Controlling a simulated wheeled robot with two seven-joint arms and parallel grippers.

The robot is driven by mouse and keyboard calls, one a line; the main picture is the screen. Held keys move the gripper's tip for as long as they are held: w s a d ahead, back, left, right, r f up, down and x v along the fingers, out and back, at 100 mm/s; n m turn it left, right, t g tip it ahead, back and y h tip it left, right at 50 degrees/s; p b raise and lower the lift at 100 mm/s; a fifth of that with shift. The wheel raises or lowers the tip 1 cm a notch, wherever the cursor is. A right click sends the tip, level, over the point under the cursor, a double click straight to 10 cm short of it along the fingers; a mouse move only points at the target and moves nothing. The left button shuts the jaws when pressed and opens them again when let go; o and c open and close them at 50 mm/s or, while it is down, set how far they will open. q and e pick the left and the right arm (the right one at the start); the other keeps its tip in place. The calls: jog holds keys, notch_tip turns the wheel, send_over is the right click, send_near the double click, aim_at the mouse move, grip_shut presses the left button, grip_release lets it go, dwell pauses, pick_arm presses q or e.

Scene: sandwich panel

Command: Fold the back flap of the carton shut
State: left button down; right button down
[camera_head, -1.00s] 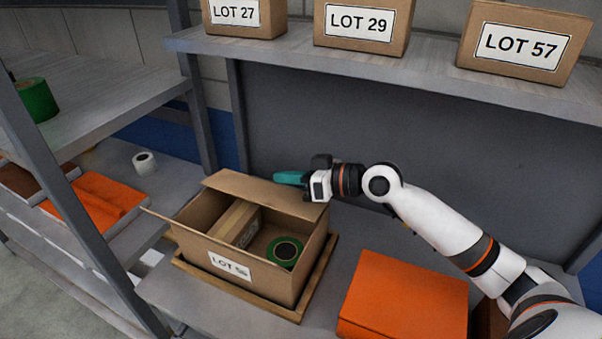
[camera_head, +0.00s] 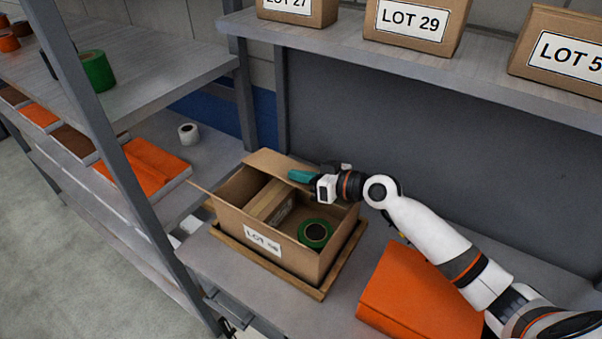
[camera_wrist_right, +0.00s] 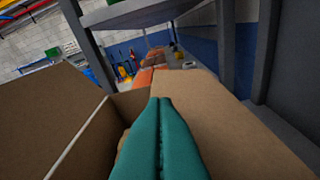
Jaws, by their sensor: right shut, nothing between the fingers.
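The open brown carton (camera_head: 280,254) has a label on its front and sits on the shelf. Its back flap (camera_head: 266,162) is tilted up along the rear edge, partly hidden by my right gripper. My right gripper (camera_head: 302,176) has teal fingers, shut and empty, at the back flap and above the rear of the carton. In the right wrist view the shut fingers (camera_wrist_right: 160,140) lie against or just over a broad cardboard panel (camera_wrist_right: 215,115), seemingly the back flap; contact is unclear. A green tape roll (camera_head: 315,233) and a smaller box (camera_head: 270,201) are inside. My left gripper is out of view.
A wooden tray (camera_head: 335,270) lies under the carton. An orange box (camera_head: 420,290) stands to its right, below my right arm. A shelf post (camera_head: 110,160) rises at left. Lot boxes (camera_head: 415,22) stand on the upper shelf (camera_head: 460,68).

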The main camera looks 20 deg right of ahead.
jog(key=b, duration=0.1)
jog(key=f+n+b, duration=0.1)
jog(key=f+b, duration=0.1)
jog(key=shift+s+a+n+t+h, duration=0.25)
jog(key=shift+n+t+h, duration=0.05)
jog(key=shift+n, duration=0.1)
jog(key=shift+f+b, duration=0.25)
jog(key=shift+b, duration=0.2)
jog(key=shift+a+n, duration=0.1)
jog(key=shift+n, duration=0.3)
jog(key=shift+a+r, duration=0.1)
jog(key=shift+s, duration=0.1)
